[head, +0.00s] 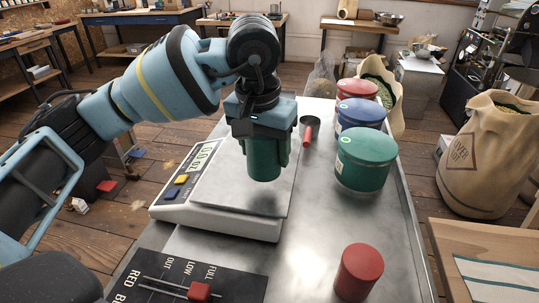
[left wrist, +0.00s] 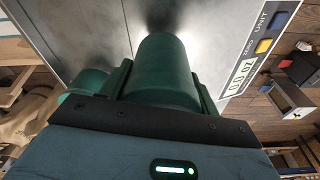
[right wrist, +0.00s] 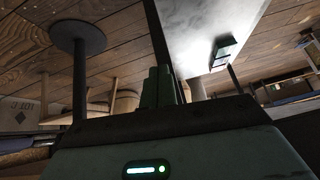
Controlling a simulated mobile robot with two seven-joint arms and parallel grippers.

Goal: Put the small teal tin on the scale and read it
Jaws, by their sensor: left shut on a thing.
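The small teal tin (head: 265,160) is upright in my left gripper (head: 264,138), which points down with its fingers on either side of it. The tin (left wrist: 166,75) also shows between the fingers (left wrist: 164,88) in the left wrist view. Its bottom appears slightly above the plate of the scale (head: 220,206), with a dark shadow below it. The scale's display (head: 207,157) is lit; it seems to read 0.0 oz, though the digits are small. My right gripper (right wrist: 161,86) shows only in the right wrist view, its fingers together and nothing visible between them.
A large green tin (head: 364,170), a blue tin (head: 360,118) and a red tin (head: 357,90) stand right of the scale. A red-handled scoop (head: 308,134) lies near them. A small red tin (head: 358,272) stands in front. A slider board (head: 190,285) is at the front left.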

